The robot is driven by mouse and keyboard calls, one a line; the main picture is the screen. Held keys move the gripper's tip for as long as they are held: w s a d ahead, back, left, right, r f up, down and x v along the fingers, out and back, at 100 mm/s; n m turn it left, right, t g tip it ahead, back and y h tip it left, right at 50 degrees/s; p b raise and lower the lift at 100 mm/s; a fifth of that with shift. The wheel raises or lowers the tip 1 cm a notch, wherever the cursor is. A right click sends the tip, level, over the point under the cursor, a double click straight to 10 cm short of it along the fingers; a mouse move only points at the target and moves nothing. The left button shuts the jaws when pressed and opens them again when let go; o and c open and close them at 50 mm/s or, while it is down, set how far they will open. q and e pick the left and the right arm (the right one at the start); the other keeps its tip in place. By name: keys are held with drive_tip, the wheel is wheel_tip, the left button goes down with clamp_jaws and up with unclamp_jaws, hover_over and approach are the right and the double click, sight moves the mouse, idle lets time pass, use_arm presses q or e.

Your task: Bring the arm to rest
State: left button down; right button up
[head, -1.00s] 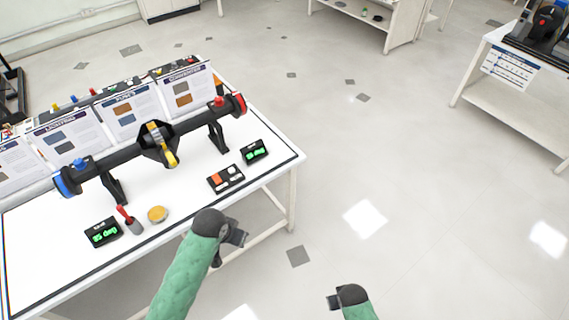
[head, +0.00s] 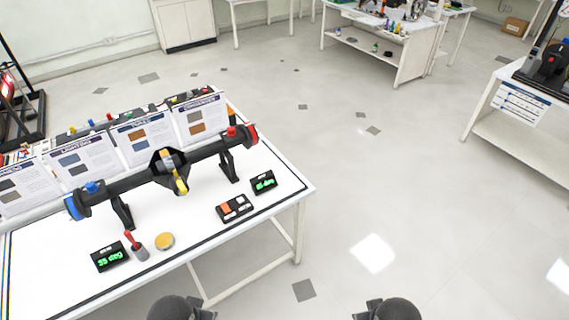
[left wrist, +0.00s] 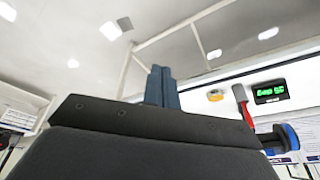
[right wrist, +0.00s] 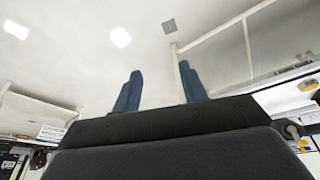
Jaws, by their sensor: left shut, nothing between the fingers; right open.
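My left gripper (left wrist: 162,88) shows in the left wrist view with its two blue fingers together and nothing between them. My right gripper (right wrist: 161,92) shows in the right wrist view with its two fingers apart and empty. In the head view my two dark wrists are at the bottom edge, in front of the table and apart from it. The fingers are hard to make out there. The black axle (head: 130,184) rests on two stands on the white table (head: 245,275), with a blue left end, a red right end and a yellow part at its middle.
On the table's near side are two green displays (head: 110,256), (head: 264,182), a switch box (head: 234,208), a yellow disc (head: 165,241) and a red-handled tool (head: 132,240). Instruction boards (head: 146,135) stand behind the axle. Open floor (head: 400,200) lies to the right.

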use_arm(q)
wheel_tip(320, 180, down, 33)
drive_tip(key=w+d+g+b, duration=0.1)
drive_tip(key=w+b, duration=0.1)
drive_tip(key=b, duration=0.6)
use_arm(e)
wheel_tip(320, 180, down, 32)
drive_tip(key=w+a+f+g, duration=0.1)
drive_tip(key=w+a, duration=0.1)
use_arm(q)
drive_tip(key=s+f+b, duration=0.2)
drive_tip(key=s+f, duration=0.1)
drive_tip(key=f, duration=0.6)
drive_tip(key=s+f+b, duration=0.2)
drive_tip(key=s+f, duration=0.1)
drive_tip(key=f, duration=0.7)
drive_tip(key=s+f+b, duration=0.2)
drive_tip(key=f, duration=0.8)
drive_tip(key=shift+s+d+g, duration=0.3)
drive_tip(key=shift+s+g, duration=0.1)
use_arm(e)
drive_tip(key=s+f, duration=0.2)
drive_tip(key=f, duration=0.7)
drive_tip(key=s+f, duration=0.3)
drive_tip(key=f, duration=0.7)
drive_tip(key=s+f, duration=0.3)
drive_tip(key=f, duration=0.6)
drive_tip(key=shift+s+f+g, duration=0.25)
drive_tip(key=shift+g, duration=0.15)
